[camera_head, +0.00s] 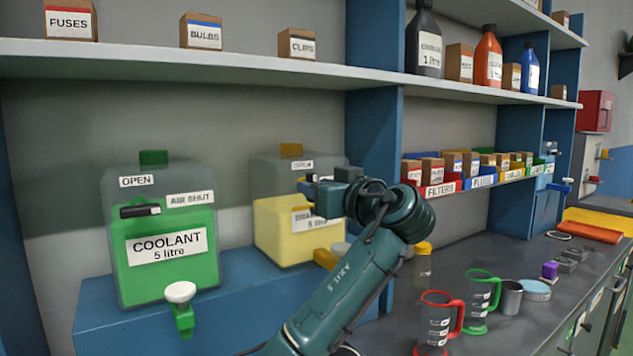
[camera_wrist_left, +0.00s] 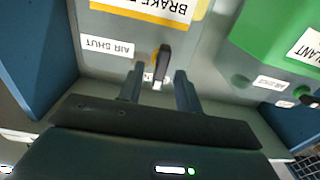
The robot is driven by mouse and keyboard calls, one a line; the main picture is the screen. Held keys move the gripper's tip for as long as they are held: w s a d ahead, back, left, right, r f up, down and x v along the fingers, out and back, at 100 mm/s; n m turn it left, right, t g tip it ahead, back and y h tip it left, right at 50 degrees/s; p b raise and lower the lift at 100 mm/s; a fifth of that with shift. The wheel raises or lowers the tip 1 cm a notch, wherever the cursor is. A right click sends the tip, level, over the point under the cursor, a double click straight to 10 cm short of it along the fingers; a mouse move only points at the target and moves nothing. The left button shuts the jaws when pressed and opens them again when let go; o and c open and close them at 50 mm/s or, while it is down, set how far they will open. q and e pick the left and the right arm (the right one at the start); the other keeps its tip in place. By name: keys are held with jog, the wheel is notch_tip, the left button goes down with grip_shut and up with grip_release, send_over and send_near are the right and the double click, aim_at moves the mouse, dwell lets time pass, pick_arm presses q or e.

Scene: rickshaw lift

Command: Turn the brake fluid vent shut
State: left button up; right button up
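The brake fluid tank (camera_head: 285,245), pale yellow below its clear top, stands right of the green coolant tank in the head view. My left gripper (camera_head: 322,186) is at its upper front and hides part of it. In the left wrist view the tank (camera_wrist_left: 215,50) appears upside down, with an AIR SHUT label (camera_wrist_left: 107,46) left of the vent. The black vent lever (camera_wrist_left: 164,60) lies lengthwise between the open fingers of my left gripper (camera_wrist_left: 159,70), turned away from that label. A gap shows beside each finger; contact is not visible. My right gripper is not in view.
The coolant tank (camera_head: 165,275) has a black lever (camera_head: 140,211) and a white-knobbed tap (camera_head: 180,292). A blue shelf upright (camera_head: 372,130) stands right of the tanks. Measuring jugs (camera_head: 437,315) and a metal cup (camera_head: 510,297) stand on the dark bench at right.

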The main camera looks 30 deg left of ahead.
pick_arm(q)
jog(key=shift+w+a, duration=0.25)
jog(key=shift+a, duration=0.25)
grip_shut()
